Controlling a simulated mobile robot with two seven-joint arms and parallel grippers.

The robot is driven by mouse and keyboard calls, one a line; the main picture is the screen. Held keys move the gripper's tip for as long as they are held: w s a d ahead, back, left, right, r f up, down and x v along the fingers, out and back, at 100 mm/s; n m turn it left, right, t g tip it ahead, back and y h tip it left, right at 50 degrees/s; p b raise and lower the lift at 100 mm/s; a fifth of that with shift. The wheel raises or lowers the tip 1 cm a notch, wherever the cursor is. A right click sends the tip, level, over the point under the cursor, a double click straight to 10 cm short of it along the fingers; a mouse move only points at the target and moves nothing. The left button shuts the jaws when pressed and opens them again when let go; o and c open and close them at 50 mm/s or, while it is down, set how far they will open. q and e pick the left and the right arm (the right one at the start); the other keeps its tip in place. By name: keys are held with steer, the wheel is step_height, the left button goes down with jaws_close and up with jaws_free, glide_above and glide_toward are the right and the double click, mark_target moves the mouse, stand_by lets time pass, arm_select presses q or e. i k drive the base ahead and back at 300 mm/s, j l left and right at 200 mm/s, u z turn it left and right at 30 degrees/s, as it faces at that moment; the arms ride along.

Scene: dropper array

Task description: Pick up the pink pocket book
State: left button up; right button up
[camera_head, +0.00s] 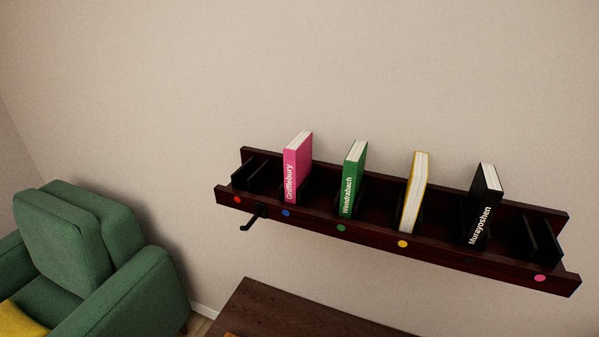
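The pink pocket book (297,168) stands upright in a slot of a dark wooden wall shelf (350,234), left of the other books. Its spine faces me and reads "Griffelbury" or similar. It sits above the blue dot (286,213) on the shelf's front rail. Its lower end is partly hidden behind that rail. Neither of my grippers shows in the head view.
Green (353,178), yellow-and-white (414,193) and black (484,205) books stand to the right. The end slots are empty. A black hook (252,218) juts out below the shelf's left part. A green armchair (95,250) and a dark wooden tabletop (290,310) are below.

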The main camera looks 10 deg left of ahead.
mark_target(298, 155)
steer(key=z, duration=1.5)
steer(key=j+z, duration=0.2)
steer(key=k+j, duration=0.55)
steer(key=j, duration=0.2)
